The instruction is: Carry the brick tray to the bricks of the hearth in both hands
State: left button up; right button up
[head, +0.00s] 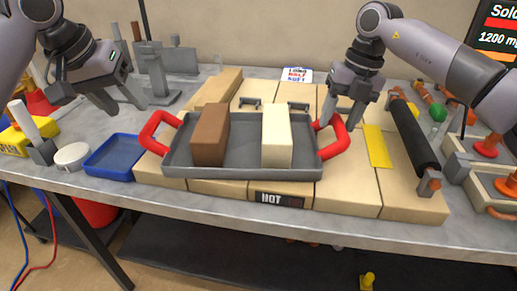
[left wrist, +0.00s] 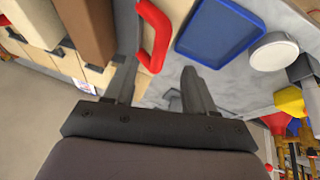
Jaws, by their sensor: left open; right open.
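The grey brick tray (head: 241,172) with red handles rests on the tan hearth bricks (head: 360,180). It holds a brown brick (head: 210,135) and a cream brick (head: 277,136), both upright. My left gripper (head: 128,108) is open and empty, above and left of the left red handle (head: 150,133). The left wrist view shows this handle (left wrist: 158,38) just beyond the open fingers (left wrist: 163,88), not between them. My right gripper (head: 342,120) is open at the right red handle (head: 338,140), its fingertips close over it; whether they touch it I cannot tell.
A blue tray (head: 112,158) and a white round dish (head: 72,156) stand left of the brick tray. A black roller (head: 413,140) and a yellow strip (head: 376,147) lie at the right. A "HOT" sign (head: 279,199) is at the front edge. A metal stand (head: 153,75) rises behind.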

jog(key=shift+r, duration=0.1)
pick_arm(q)
jog(key=v, duration=0.2)
jog(key=shift+s+a+r, duration=0.1)
jog(key=shift+s+r, duration=0.05)
jog(key=shift+r, duration=0.1)
pick_arm(e)
notch_tip(320, 180, up, 12)
jog(key=d, duration=0.2)
jog(key=shift+f, duration=0.2)
jog(key=shift+s, duration=0.1)
